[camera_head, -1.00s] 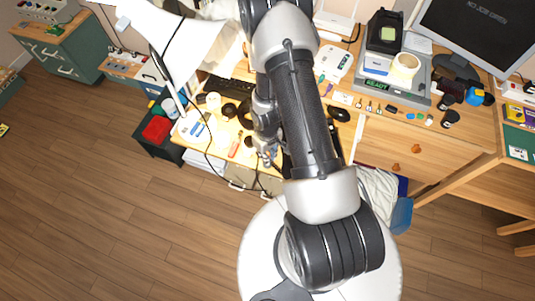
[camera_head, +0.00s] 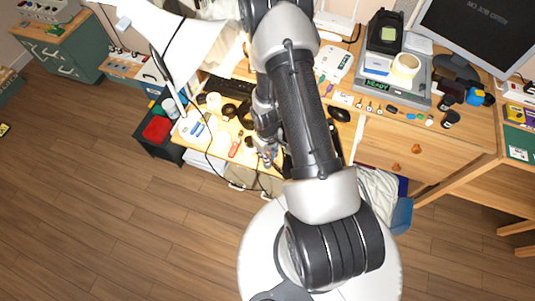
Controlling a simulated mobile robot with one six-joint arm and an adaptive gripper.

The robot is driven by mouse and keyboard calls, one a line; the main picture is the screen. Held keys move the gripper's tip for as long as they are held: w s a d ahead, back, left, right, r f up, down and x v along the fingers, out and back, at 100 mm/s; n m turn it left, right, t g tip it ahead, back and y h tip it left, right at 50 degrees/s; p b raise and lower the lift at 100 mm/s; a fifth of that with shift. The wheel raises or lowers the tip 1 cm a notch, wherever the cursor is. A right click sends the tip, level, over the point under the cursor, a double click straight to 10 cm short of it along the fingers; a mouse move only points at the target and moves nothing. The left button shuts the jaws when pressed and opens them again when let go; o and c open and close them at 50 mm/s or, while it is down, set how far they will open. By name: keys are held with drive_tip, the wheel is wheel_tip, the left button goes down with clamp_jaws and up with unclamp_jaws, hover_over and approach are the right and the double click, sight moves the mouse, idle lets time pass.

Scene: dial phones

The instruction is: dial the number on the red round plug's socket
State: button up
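My gripper (camera_head: 268,155) hangs low over the lower desk (camera_head: 216,157), largely hidden by my own arm. Its fingers are too small and dark to tell whether they are open or shut. I cannot make out a red round plug or a numbered socket in this view. No phone dial can be told for sure. A grey device with a screen reading READY (camera_head: 376,86) stands on the upper desk, with a tape roll (camera_head: 405,66) on it.
A red-handled tool (camera_head: 234,148) and dark round items (camera_head: 229,111) lie on the lower desk. A lamp (camera_head: 185,35) leans over its left side. A dark bin with red contents (camera_head: 157,129) stands left. A monitor (camera_head: 480,30) is at upper right. The wooden floor in front is clear.

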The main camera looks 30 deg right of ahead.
drive_tip(key=shift+f+b, duration=1.3)
drive_tip(key=o, duration=0.8)
drive_tip(key=shift+r, duration=0.2)
wheel_tip(320, 180, up, 12)
drive_tip(key=shift+f, duration=0.1)
idle(0.4)
idle(0.4)
